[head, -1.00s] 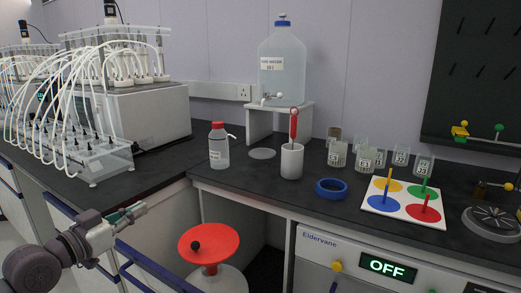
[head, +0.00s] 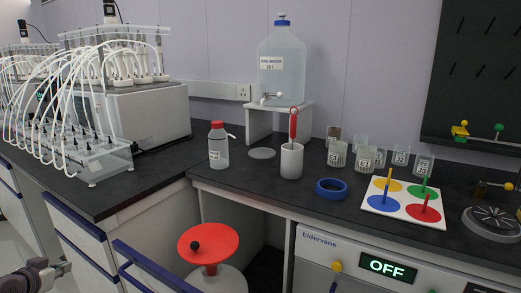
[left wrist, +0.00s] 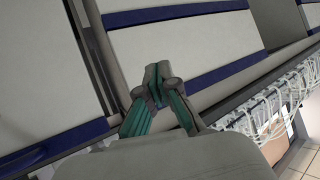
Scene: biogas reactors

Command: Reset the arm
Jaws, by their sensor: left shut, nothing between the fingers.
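My left gripper (head: 62,268) shows at the bottom left corner of the head view, low in front of the drawer fronts and away from the bench top. In the left wrist view its two fingers (left wrist: 157,84) meet at the tips; it is shut and empty. Behind the fingers are white drawer fronts (left wrist: 185,45) with blue edges. Most of my left arm is out of the head view. My right gripper is not in view.
Drawers with blue handles (head: 150,265) stand close to my left gripper. The bench holds a tubed reactor rack (head: 95,165), a red-capped bottle (head: 218,150), a white cup (head: 291,162) and a blue ring (head: 331,188). A red stool-like disc (head: 210,243) stands below.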

